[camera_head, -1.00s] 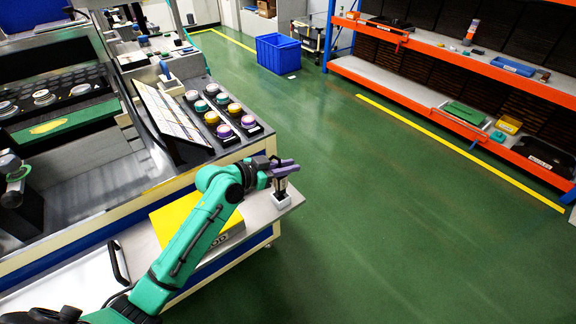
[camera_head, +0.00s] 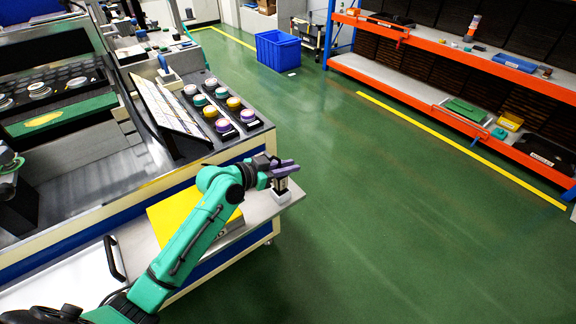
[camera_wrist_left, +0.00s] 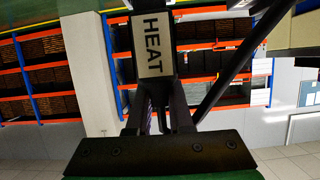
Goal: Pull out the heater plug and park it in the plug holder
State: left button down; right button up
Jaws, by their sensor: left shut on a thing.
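My left gripper (camera_head: 287,169) has purple fingers and is shut on a dark plug (camera_head: 279,184). The gripper is over the outer end of the grey side table. The plug is upright, at a small white-topped block (camera_head: 281,199) on that table; whether it is seated in the block or just above it I cannot tell. In the left wrist view a beige label reading HEAT (camera_wrist_left: 153,43) is on a black part straight ahead of the fingers (camera_wrist_left: 158,118). My right gripper is not in view.
A yellow box (camera_head: 165,222) lies on the side table (camera_head: 232,246) under my left arm. A panel of coloured buttons (camera_head: 219,108) stands behind the gripper. A blue crate (camera_head: 278,52) and orange shelves (camera_head: 455,105) are farther off. The green floor to the right is clear.

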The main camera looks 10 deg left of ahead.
pick_arm(q)
jog(key=shift+f+b, duration=0.5)
jog(key=shift+f, duration=0.2)
jog(key=c, duration=0.7)
grip_release()
jog(key=shift+c, duration=0.2)
jog(key=b+v, duration=0.1)
jog(key=v, duration=1.3)
jog(key=shift+s+r+b, duration=0.2)
jog(key=shift+s+b, duration=0.05)
jog(key=shift+b, duration=0.05)
